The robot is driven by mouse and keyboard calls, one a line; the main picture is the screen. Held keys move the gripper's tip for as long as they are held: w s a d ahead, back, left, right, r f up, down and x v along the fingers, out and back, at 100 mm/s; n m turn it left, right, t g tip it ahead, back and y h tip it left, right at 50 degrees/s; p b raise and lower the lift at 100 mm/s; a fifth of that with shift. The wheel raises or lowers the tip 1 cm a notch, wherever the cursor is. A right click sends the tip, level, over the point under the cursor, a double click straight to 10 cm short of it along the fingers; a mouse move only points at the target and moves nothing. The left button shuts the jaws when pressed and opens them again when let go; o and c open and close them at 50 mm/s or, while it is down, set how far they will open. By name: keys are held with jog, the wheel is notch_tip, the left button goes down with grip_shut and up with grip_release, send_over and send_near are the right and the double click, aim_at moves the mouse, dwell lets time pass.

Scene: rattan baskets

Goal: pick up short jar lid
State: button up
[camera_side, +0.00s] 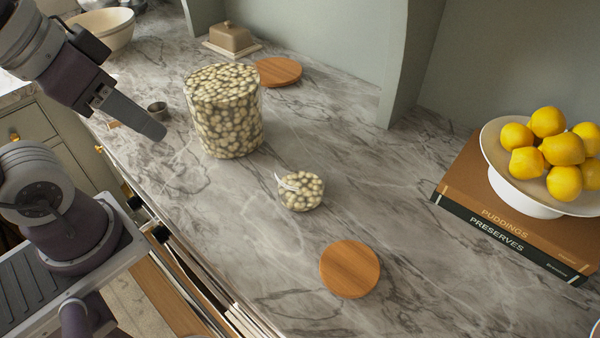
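Two round wooden lids lie flat on the marble counter (420,250). One lid (350,268) is at the front, below and right of the short glass jar (301,192). The other lid (278,71) lies behind the tall glass jar (223,115). Both jars are uncovered and filled with pale round pieces. A small white handle shows at the short jar's left side. My gripper (150,125) is at upper left, left of the tall jar and well apart from both lids. Its fingers overlap from this side, so the gap between them is hidden.
A white stand (530,205) of lemons rests on two books (510,240) at right. The counter around the front lid is clear.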

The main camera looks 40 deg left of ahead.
jog(key=shift+o, duration=0.5)
jog(key=o, duration=1.3)
jog(key=shift+o, duration=0.2)
jog(key=n+g+h, duration=0.1)
jog(key=n+g, duration=0.5)
jog(key=n, duration=1)
send_over(350, 266)
jog(key=a, duration=0.1)
jog(key=f, duration=1.3)
jog(key=shift+w+f, duration=0.2)
jog(key=shift+w, duration=0.1)
jog(key=f, duration=0.7)
jog(key=shift+s+d, duration=0.25)
jog(key=shift+d, duration=0.1)
